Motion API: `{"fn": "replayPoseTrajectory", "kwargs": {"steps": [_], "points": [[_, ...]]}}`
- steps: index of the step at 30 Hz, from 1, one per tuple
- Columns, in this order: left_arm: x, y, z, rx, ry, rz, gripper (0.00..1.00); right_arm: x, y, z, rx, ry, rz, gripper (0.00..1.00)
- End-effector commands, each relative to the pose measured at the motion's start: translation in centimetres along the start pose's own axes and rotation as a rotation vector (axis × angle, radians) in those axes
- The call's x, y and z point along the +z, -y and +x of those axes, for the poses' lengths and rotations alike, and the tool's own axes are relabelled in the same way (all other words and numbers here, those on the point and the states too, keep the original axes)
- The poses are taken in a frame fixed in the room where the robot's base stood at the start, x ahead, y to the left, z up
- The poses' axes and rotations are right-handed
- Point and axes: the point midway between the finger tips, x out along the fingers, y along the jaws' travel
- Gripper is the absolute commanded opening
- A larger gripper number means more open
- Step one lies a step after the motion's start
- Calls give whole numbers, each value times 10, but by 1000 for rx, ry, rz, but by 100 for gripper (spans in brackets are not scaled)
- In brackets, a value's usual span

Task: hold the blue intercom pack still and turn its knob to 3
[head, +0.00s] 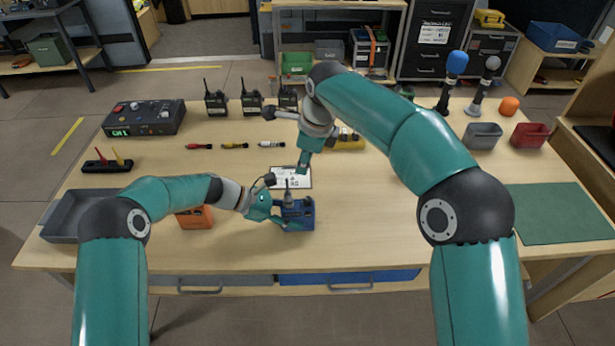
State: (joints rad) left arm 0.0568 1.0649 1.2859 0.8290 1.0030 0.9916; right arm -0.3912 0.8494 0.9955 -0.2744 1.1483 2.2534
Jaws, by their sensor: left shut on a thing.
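The blue intercom pack (299,215) stands near the front middle of the table. My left gripper (272,209) is shut on its left side. A small grey upright part (288,194) shows on top of the pack; I cannot read any knob setting at this size. My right gripper (303,164) points down behind and above the pack, apart from it, over a white card (292,180) with dark print. The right gripper is seen edge-on, so I cannot tell whether its fingers are open.
An orange box (195,217) stands left of the pack, partly behind my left arm. A grey tray (62,219) lies at the far left. Several radios (251,103) and a control box (145,117) stand at the back. A green mat (560,212) lies at right.

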Motion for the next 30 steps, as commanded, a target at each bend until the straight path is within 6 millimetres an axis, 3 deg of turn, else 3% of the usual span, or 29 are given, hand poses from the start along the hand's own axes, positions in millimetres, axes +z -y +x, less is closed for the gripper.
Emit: {"fn": "replayPoseTrajectory", "kwargs": {"steps": [3,10,17,30], "points": [[0,0,0,1,0,0,0,-7,-15,15,86,-112,134,35],[0,0,0,1,-1,0,0,-16,-31,23,154,-239,277,35],[0,0,0,1,-1,0,0,-19,-34,30,162,-255,294,35],[0,0,0,0,-1,0,0,-26,-41,61,161,-253,293,35]]}}
